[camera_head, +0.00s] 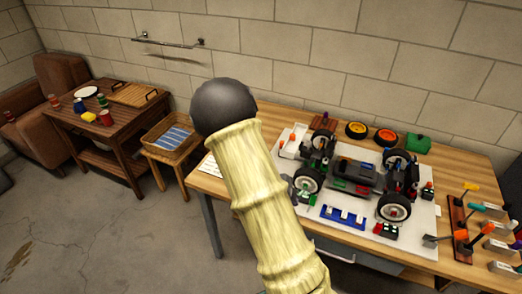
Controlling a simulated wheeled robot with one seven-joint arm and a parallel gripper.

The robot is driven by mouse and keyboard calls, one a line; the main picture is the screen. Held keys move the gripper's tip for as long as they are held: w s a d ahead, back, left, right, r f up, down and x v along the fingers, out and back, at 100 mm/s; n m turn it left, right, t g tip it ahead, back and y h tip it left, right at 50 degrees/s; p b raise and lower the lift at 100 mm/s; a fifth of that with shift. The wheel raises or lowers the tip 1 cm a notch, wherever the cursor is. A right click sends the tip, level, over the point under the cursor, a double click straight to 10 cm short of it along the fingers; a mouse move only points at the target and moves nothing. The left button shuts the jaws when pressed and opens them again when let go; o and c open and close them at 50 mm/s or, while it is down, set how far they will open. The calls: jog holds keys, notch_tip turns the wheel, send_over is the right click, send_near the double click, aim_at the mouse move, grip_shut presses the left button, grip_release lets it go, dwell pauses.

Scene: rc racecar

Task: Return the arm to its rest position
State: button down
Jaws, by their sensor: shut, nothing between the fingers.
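My arm (258,190) rises from the bottom edge of the head view, with a pale yellow, ribbed link leaning up and left. A dark rounded joint (223,105) tops it, in front of the back wall and above the left end of the workbench (233,148). My gripper and its fingers cannot be made out in this view. The arm hides part of the bench's left side and front edge.
An RC car (350,177) with large wheels stands on a white mat (421,212) on the workbench. Spare wheels lie behind it, and tools stand in a rack (457,228) at right. A basket table (158,155) and a brown table (75,122) stand left. Floor at lower left is clear.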

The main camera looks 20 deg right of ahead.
jog(key=shift+d, duration=0.15)
jog(key=a+r+n+t+y+p, duration=0.2)
jog(key=a+r+n+t+y, duration=0.3)
jog(key=a+r+n, duration=0.65)
jog(key=s+a+r+n+g+y+p, duration=0.1)
jog(key=s+a+r+n+g+y, duration=0.1)
jog(key=s+n, duration=0.7)
notch_tip(320, 180, up, 3)
jog(key=a+n+g, duration=0.1)
jog(key=a+n, duration=0.1)
jog(key=n, duration=0.3)
jog(key=shift+s+a, duration=0.15)
jog(key=shift+s, duration=0.25)
